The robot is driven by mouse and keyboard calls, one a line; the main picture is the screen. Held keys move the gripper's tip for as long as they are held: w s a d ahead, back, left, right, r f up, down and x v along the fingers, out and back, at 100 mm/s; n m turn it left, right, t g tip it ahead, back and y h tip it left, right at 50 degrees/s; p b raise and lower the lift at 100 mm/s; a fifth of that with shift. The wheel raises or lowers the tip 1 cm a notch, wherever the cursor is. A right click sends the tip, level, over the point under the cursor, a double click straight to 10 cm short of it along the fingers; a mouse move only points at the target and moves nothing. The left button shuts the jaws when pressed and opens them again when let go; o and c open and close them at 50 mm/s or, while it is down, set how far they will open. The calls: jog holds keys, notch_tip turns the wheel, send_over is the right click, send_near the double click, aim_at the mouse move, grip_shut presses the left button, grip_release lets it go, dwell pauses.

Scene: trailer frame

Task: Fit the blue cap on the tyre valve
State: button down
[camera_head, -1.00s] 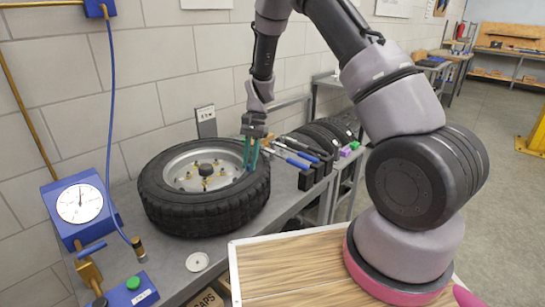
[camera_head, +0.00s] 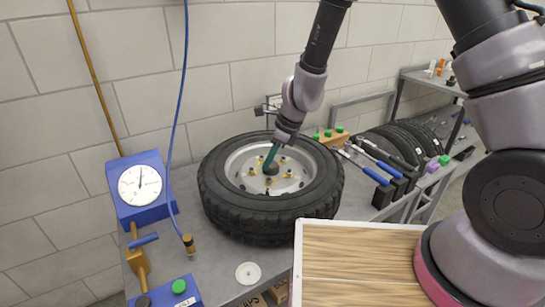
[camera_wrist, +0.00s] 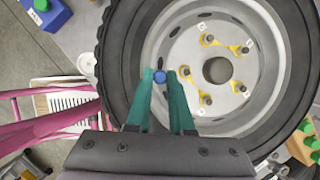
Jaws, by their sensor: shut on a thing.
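My gripper (camera_wrist: 166,76) has teal fingers and is shut on the small blue cap (camera_wrist: 160,77), which shows between the fingertips in the wrist view. In the head view my gripper (camera_head: 269,163) points down over the wheel's rim, near the dark hub; the cap cannot be made out there. The tyre (camera_head: 225,208) lies flat on the grey bench, around a light grey rim (camera_wrist: 265,115). In the wrist view the cap appears over the rim's left part, near the tyre's inner edge. I cannot pick out the valve, nor tell whether the cap touches anything.
Yellow pieces and studs (camera_wrist: 240,48) ring the rim's centre hole. A blue gauge (camera_head: 142,190) with a hose stands left. Blue-handled tools (camera_head: 370,172) and a wooden block with green-topped items (camera_head: 330,137) are right. A white disc (camera_head: 248,273) lies on the bench in front.

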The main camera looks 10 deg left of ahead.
jog(key=shift+w+f, duration=0.1)
jog(key=shift+f, duration=2.55)
jog(key=shift+f, duration=1.55)
jog(key=shift+c, duration=1.5)
grip_release()
jog(key=shift+c, duration=0.4)
